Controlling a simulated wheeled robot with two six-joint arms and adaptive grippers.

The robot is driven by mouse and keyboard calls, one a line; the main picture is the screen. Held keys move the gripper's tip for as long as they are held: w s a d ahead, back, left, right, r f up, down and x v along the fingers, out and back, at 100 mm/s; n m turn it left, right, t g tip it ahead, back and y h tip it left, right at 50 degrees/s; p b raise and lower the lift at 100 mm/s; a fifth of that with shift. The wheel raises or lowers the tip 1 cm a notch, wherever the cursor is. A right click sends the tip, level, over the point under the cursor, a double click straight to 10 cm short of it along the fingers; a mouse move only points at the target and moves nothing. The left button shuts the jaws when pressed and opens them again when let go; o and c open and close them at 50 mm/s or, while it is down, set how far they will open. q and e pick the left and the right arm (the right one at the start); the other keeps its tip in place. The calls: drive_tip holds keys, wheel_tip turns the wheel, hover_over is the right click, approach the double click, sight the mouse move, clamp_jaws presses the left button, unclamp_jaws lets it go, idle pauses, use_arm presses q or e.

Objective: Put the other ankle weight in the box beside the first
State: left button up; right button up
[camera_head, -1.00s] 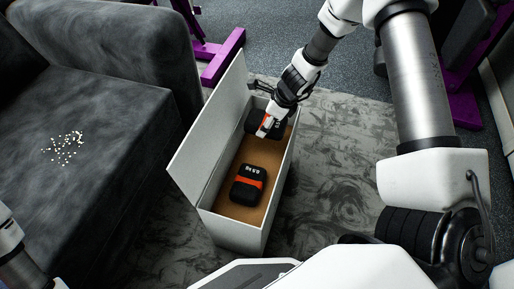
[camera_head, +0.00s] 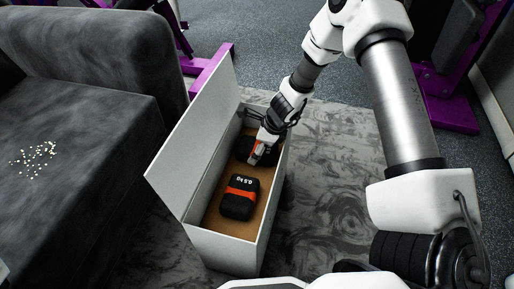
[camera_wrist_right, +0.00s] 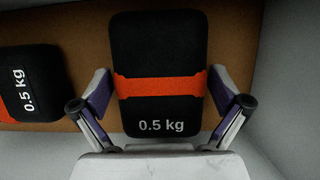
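The first ankle weight (camera_head: 239,197), black with an orange band and "0.5 kg" lettering, lies in the near part of the box (camera_head: 227,249). It shows partly at the left edge of the right wrist view (camera_wrist_right: 32,84). The other ankle weight (camera_wrist_right: 160,45), of the same look, is in the box's far part, apparently at floor level. My right gripper (camera_head: 258,156) reaches down into the box over it. In the right wrist view its fingers (camera_wrist_right: 161,86) straddle the banded middle; whether they press on it is unclear. My left gripper is out of view.
The box's open lid (camera_head: 190,140) stands up along its left side. A dark sofa (camera_head: 80,130) is at the left, with small pale bits (camera_head: 36,155) on its seat. Purple gym frames (camera_head: 207,68) stand behind. The patterned rug (camera_head: 335,200) right of the box is clear.

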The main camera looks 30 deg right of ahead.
drive_tip(key=shift+r, duration=0.1)
drive_tip(key=shift+r+p, duration=0.35)
drive_tip(key=shift+p, duration=0.15)
drive_tip(key=p+v, duration=1)
drive_tip(key=v, duration=0.1)
drive_tip(key=shift+s+d+r+p, duration=0.15)
drive_tip(key=shift+d+r+p, duration=0.05)
drive_tip(key=shift+p, duration=0.25)
drive_tip(key=shift+f, duration=0.1)
